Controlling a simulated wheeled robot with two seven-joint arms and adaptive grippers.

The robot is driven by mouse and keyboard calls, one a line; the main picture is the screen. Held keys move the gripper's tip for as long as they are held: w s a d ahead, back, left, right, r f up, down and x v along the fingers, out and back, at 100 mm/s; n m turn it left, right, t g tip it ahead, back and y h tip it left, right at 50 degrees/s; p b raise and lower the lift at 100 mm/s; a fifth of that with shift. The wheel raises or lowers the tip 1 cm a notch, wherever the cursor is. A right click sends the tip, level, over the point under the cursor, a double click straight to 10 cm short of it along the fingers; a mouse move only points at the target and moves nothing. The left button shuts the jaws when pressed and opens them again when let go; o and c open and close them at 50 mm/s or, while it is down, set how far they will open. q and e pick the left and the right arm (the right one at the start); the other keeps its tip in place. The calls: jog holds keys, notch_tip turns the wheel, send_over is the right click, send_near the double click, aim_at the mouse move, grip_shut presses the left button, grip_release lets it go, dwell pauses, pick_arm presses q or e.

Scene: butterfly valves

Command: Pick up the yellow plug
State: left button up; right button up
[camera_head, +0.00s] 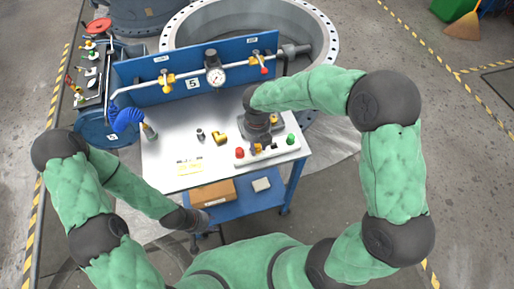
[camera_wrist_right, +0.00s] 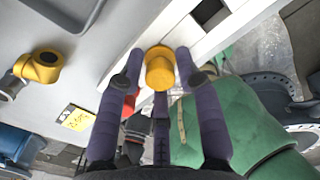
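The yellow plug (camera_wrist_right: 160,70) shows in the right wrist view as a round yellow cap at the white rack's edge. My right gripper (camera_wrist_right: 160,60) has its purple fingers on both sides of the plug and a third finger below it. Narrow gaps appear between the side fingers and the plug, so it looks open around it. In the head view my right gripper (camera_head: 257,148) points down at the white rack (camera_head: 274,154), largely hiding the plug. My left gripper (camera_head: 201,221) hangs low by the table's front; its fingers are too small to read.
A red plug (camera_head: 239,153) and a green plug (camera_head: 290,139) flank the right gripper. A yellow elbow fitting (camera_head: 220,138) and a grey fitting (camera_head: 200,134) lie on the white tabletop (camera_head: 170,150). A blue panel with a gauge (camera_head: 214,76) stands behind. A cardboard box (camera_head: 212,194) sits below.

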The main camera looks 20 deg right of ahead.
jog(key=shift+c, duration=1.1)
